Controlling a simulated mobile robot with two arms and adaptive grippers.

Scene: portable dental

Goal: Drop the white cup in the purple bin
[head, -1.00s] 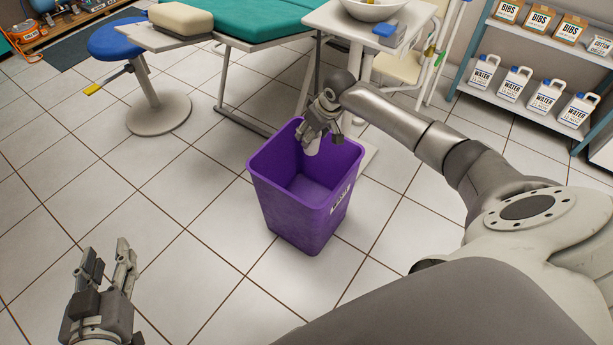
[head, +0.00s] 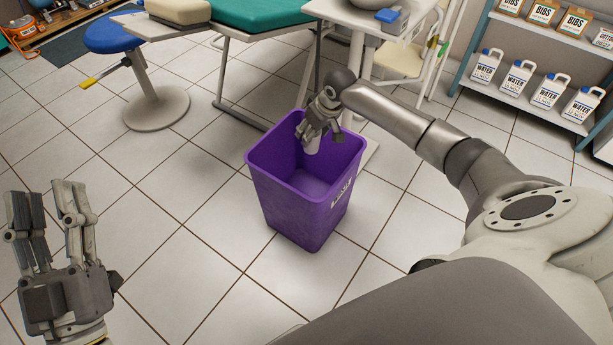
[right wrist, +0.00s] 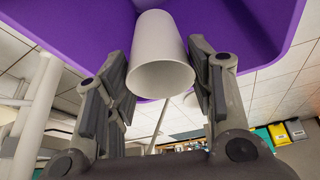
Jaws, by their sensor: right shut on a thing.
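The purple bin (head: 305,205) stands upright on the tiled floor in the middle of the head view, its open top facing up. My right gripper (head: 314,136) reaches over the bin's far part from the right. It is shut on the white cup (head: 312,146), which hangs at the bin's opening and is mostly hidden by the fingers in the head view. The right wrist view shows the cup (right wrist: 160,58) between the two fingers (right wrist: 165,85), with the purple bin wall behind it. My left gripper (head: 50,225) is open and empty at the left, away from the bin.
A white side table (head: 365,18) and a teal dental chair (head: 265,14) stand behind the bin. A blue stool (head: 155,105) is at the back left. A shelf with water jugs (head: 518,78) is at the right. The floor left of the bin is clear.

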